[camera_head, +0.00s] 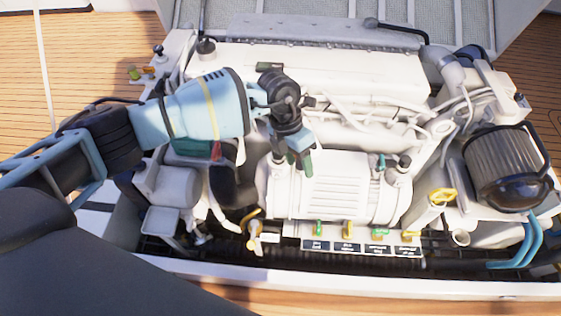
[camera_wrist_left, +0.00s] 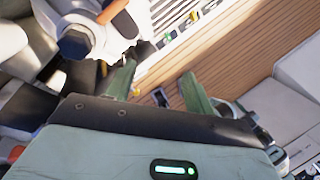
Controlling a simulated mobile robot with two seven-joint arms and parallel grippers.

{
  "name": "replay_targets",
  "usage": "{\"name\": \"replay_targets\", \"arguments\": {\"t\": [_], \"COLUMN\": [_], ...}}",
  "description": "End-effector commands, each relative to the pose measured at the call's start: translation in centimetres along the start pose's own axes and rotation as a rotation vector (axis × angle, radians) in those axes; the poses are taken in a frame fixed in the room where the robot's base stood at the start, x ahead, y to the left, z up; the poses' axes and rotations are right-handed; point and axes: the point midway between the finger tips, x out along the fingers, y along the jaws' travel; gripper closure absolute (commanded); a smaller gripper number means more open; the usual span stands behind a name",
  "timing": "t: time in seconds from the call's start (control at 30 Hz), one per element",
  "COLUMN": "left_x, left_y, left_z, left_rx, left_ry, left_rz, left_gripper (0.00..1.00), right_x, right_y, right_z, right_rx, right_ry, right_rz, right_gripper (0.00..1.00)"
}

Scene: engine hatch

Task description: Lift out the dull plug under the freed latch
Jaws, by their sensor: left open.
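A row of small coloured latches sits on a labelled strip (camera_head: 360,246) along the engine's front edge. I see a green latch (camera_head: 318,228), a yellow latch (camera_head: 348,230), another green latch (camera_head: 379,234) and a yellow-orange latch (camera_head: 409,237). The plugs are too small to tell which is dull, and I cannot tell which latch is freed. My left gripper (camera_head: 294,163) is open and empty, above the engine's front left, behind the strip. Its two green fingers are apart in the wrist view (camera_wrist_left: 158,72), with part of the strip beyond them. My right gripper does not show.
The white ribbed engine cover (camera_head: 342,188) stands right of the gripper. A yellow-handled valve (camera_head: 254,232) is left of the strip, and a yellow ring handle (camera_head: 442,196) is to the right. A dark round filter (camera_head: 500,168) stands farther right. Wooden deck (camera_head: 85,50) lies behind left.

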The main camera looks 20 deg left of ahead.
Motion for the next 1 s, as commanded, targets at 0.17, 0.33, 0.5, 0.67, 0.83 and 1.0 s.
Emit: {"name": "replay_targets", "arguments": {"t": [0.17, 0.33, 0.5, 0.67, 0.83, 1.0], "left_x": [-2.9, -4.6, -4.7, -3.3, -2.1, -1.9], "left_y": [6.6, 8.7, 8.8, 9.2, 9.5, 9.5], "left_z": [1.1, 1.3, 1.3, 1.2, 1.2, 1.2], "left_rx": [-0.011, -0.022, -0.023, -0.023, -0.023, -0.022], "left_ry": [0.041, 0.055, 0.056, 0.057, 0.055, 0.055], "left_rz": [0.238, 0.323, 0.329, 0.326, 0.325, 0.325], "left_gripper": [0.46, 0.46, 0.46, 0.46, 0.46, 0.46], "right_x": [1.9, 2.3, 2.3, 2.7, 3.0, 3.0], "right_y": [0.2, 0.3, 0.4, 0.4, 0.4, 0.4], "right_z": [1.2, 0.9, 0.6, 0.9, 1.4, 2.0], "right_rx": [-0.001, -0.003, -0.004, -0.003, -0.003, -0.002], "right_ry": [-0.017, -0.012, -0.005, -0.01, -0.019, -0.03], "right_rz": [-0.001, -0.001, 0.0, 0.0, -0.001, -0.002], "right_gripper": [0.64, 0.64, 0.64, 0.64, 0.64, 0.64]}}
